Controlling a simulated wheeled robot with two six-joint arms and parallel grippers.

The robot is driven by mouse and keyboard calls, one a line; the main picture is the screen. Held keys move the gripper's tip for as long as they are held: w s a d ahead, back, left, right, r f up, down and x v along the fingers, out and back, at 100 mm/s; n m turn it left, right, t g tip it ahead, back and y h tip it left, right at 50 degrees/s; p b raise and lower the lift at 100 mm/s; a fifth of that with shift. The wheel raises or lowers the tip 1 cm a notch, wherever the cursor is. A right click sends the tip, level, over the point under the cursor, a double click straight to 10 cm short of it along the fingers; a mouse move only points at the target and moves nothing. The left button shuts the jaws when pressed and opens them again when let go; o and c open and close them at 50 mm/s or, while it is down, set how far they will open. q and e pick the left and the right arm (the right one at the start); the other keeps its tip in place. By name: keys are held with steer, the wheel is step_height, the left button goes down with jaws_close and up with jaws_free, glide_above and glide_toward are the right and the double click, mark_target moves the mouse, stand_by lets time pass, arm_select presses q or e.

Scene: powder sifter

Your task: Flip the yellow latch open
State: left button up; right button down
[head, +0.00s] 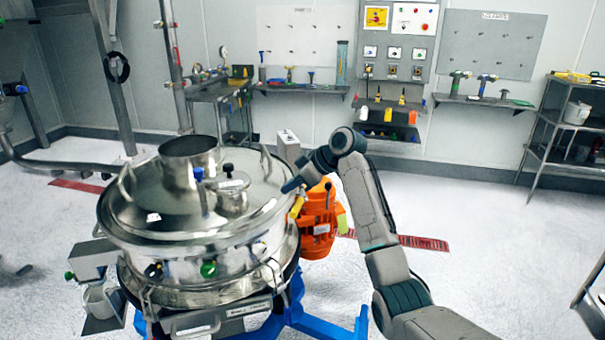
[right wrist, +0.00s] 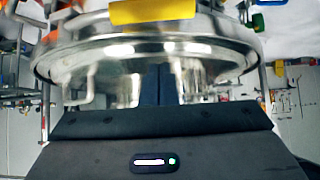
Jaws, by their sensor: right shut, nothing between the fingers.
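The yellow latch (head: 297,207) is on the right side of the round steel sifter (head: 180,240), near its rim. My right gripper (head: 290,186) is just above the latch, with its fingers pointing left and down toward the rim. In the right wrist view a yellow bar (right wrist: 152,11), which looks like the latch, is at the top edge beyond the steel rim. The dark fingers (right wrist: 160,86) are together in the middle of that view, with nothing between them. I cannot tell whether they touch the latch or the rim. My left gripper does not show.
An orange motor (head: 320,222) stands right beside the sifter, below my right gripper. The sifter lid carries a steel spout (head: 188,155) and upright handles. A blue frame (head: 335,325) is underneath. Open floor lies to the right, before a metal rack (head: 560,130).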

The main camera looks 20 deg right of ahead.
mark_target(299, 202)
steer(key=p+x, duration=0.1)
steer(key=x, duration=0.2)
steer(key=shift+a+f, duration=0.1)
steer(key=shift+a, duration=0.2)
steer(key=s+d, duration=0.1)
steer(key=d+f+p, duration=0.1)
steer(key=d, duration=0.1)
steer(key=shift+s+f+p, duration=0.15)
steer(key=shift+s+p, duration=0.15)
steer(key=shift+s, duration=0.1)
steer(key=shift+s+d+f, duration=0.15)
steer(key=shift+s+d, duration=0.05)
steer(key=shift+d, duration=0.1)
steer(key=shift+a, duration=0.1)
steer(key=shift+w+a, duration=0.1)
